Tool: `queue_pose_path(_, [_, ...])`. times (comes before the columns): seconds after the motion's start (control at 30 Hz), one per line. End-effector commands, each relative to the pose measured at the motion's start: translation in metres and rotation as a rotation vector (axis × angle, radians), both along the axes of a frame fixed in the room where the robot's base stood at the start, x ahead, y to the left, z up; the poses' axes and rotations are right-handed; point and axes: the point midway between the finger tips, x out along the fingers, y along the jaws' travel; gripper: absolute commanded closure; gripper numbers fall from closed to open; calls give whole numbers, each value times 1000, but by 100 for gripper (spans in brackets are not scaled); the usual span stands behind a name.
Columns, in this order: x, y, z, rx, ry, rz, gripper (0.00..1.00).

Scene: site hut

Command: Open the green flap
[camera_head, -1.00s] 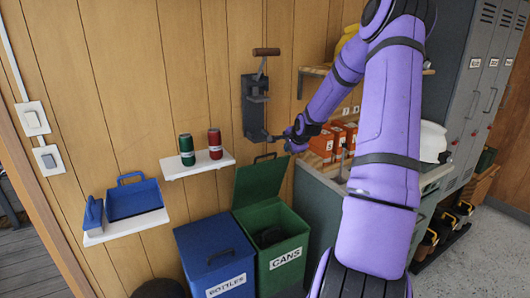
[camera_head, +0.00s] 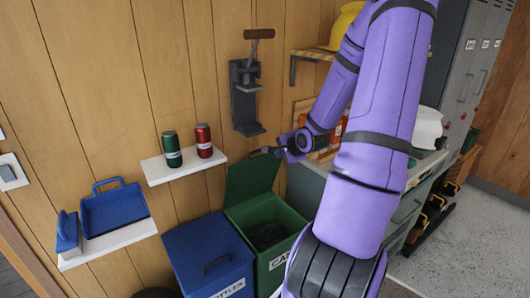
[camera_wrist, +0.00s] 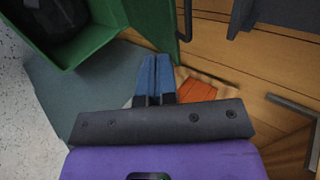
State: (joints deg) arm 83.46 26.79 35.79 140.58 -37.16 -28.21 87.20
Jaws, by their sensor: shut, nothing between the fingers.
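The green flap (camera_head: 252,172) is the lid of the green bin (camera_head: 287,262) labelled as cans. It stands raised at the back of the bin, and the bin's mouth is open with something dark inside. My gripper (camera_head: 270,150) is just above and right of the flap's upper edge. In the wrist view my gripper's blue fingers (camera_wrist: 154,72) are together and empty. The green bin (camera_wrist: 100,48) shows at the top left there, with the flap (camera_wrist: 150,14) edge-on and its dark handle (camera_wrist: 186,20) beside it. The fingers look apart from the flap.
A blue bottles bin (camera_head: 207,258) with a closed lid stands left of the green bin. A shelf (camera_head: 165,172) holds a green can (camera_head: 172,150) and a red can (camera_head: 204,140). A can crusher (camera_head: 246,95) hangs on the wall above. A workbench stands at right.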

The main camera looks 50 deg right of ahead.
Motion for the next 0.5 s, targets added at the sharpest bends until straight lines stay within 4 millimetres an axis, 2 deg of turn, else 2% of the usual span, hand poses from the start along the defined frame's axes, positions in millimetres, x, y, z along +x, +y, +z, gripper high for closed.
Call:
queue_pose_path(0.43, [51, -11, -43, 2, 1, 1, 100])
queue_pose_path(0.5, [61, -14, -41, -2, -1, 1, 100])
